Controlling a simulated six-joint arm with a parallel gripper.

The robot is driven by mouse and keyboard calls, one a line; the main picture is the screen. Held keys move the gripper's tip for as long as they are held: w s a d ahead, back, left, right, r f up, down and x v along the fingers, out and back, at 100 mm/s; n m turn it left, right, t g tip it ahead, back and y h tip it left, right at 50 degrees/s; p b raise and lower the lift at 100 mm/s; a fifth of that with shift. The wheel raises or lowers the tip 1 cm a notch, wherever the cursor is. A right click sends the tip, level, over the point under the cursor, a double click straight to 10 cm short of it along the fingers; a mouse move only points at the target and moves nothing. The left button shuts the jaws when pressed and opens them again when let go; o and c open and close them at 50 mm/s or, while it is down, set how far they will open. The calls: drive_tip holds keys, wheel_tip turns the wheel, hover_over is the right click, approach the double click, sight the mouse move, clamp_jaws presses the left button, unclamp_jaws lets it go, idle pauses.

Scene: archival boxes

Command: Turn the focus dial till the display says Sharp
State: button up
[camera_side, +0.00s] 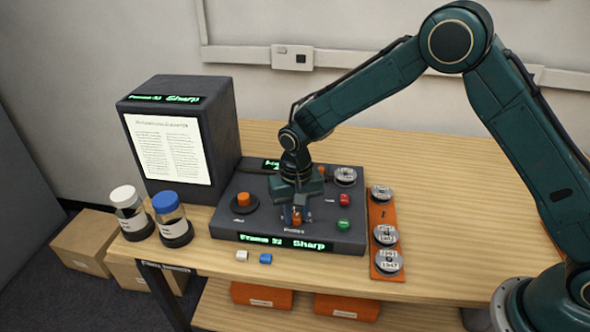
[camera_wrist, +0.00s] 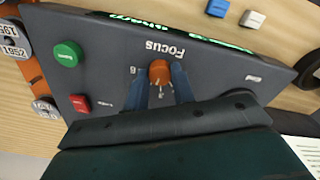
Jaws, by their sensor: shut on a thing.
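The focus dial is an orange knob (camera_wrist: 160,73) on the dark control console (camera_side: 225,222), with the word Focus beside it in the wrist view. My gripper (camera_side: 297,218) points down over the console's front middle. Its two blue fingers (camera_wrist: 161,84) stand on either side of the knob and are shut on it. The green display (camera_side: 287,242) on the console's front edge reads "Frame 32 Sharp". The reader's top display (camera_side: 168,98) also reads Sharp, above a lit page of text (camera_side: 166,148).
Another orange knob (camera_side: 243,199) sits at the console's left. Red (camera_side: 344,200) and green (camera_side: 343,225) buttons are at its right. An orange rack (camera_side: 377,212) with labelled reels stands beside it. Two jars (camera_side: 170,215) stand left; white and blue blocks (camera_side: 265,258) lie in front.

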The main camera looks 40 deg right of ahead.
sight(297, 216)
drive_tip(key=shift+m, duration=0.4)
drive_tip(key=o, duration=1)
drive_tip(key=shift+r, duration=0.1)
wheel_tip(297, 216, up, 14)
idle(0.3)
